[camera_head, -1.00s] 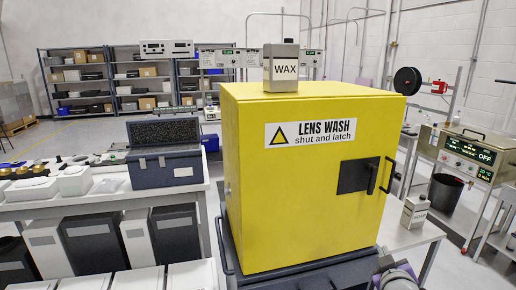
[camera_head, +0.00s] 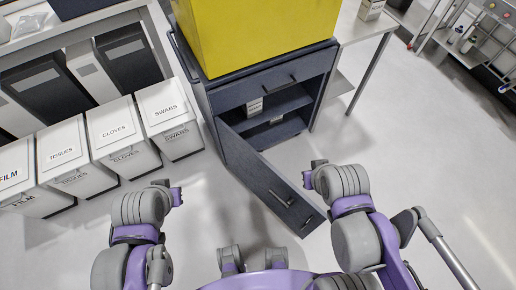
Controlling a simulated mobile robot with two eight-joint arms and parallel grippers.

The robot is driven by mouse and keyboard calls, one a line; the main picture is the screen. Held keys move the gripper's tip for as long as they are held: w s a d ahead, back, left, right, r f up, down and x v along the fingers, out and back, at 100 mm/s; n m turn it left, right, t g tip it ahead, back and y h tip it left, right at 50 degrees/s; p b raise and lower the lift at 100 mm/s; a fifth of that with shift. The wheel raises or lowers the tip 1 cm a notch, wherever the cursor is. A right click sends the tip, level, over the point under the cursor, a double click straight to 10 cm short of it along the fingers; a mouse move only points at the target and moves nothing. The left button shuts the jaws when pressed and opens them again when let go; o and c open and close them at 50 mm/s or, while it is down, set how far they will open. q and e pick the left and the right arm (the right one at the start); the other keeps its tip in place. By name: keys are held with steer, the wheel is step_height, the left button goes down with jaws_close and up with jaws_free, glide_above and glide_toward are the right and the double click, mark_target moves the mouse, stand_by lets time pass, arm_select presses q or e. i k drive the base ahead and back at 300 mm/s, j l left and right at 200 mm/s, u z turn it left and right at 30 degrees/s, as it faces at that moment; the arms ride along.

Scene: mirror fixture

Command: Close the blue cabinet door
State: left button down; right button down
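The dark blue cabinet (camera_head: 207,98) stands under the yellow box. Its door (camera_head: 250,165) hangs open, hinged at the left, and swings out toward me. Above the opening is a closed drawer front (camera_head: 272,86). My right gripper (camera_head: 309,179) is just right of the door's free end, close to its upper edge; contact is unclear. My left gripper (camera_head: 177,197) is left of the door, apart from it, over the floor. Finger opening is too small to judge on both.
The yellow box (camera_head: 260,35) rests on the cabinet. Shelves inside hold small pale boxes (camera_head: 255,106). White labelled bins (camera_head: 165,122) stand in a row at the left. A table (camera_head: 350,25) is at the right. The floor at the right (camera_head: 410,140) is clear.

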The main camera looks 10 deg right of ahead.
mark_target(304, 216)
steer(key=j+z, duration=0.45)
steer(key=k+j+z, duration=0.15)
steer(key=z, duration=0.25)
steer(key=j, duration=0.1)
